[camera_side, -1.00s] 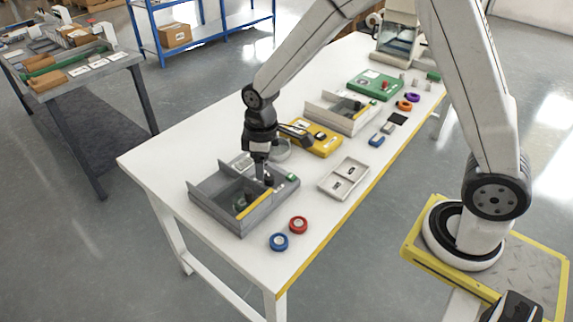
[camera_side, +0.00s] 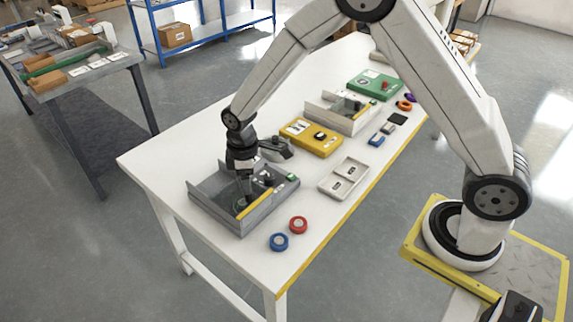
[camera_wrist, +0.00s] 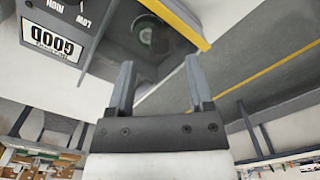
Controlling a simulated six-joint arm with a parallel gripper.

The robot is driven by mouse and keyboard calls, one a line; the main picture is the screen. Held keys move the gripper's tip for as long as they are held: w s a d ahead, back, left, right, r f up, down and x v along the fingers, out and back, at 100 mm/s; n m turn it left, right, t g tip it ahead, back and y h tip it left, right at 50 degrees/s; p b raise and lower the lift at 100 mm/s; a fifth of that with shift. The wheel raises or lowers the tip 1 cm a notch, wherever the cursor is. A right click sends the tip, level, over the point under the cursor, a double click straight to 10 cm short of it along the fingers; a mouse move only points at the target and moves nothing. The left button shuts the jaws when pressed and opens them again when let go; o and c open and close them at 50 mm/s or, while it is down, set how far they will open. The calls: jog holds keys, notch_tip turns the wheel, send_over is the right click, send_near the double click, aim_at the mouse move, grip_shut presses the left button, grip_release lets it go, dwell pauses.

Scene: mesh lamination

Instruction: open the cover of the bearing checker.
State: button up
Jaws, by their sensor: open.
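The bearing checker (camera_side: 222,215) is a grey open-topped box near the left end of the white bench. A yellow strip (camera_side: 262,202) lies along its right side. In the wrist view, the checker's panel (camera_wrist: 95,12) reads LOW, HIGH and GOOD, upside down. I cannot tell the cover's exact edges or angle. My gripper (camera_side: 243,197) points down over the box, fingers apart and empty. Its fingertips (camera_wrist: 158,70) show near the strip; contact is unclear.
A blue ring (camera_side: 279,242) and a red ring (camera_side: 298,225) lie just right of the checker. A pale tray (camera_side: 343,178), a yellow device (camera_side: 310,137) and another grey box (camera_side: 340,115) stand farther along. Bare bench top (camera_side: 180,145) lies behind the checker.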

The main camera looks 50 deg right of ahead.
aim_at(241, 191)
jog(key=shift+f, duration=2.4)
jog(key=shift+c, duration=0.2)
grip_shut()
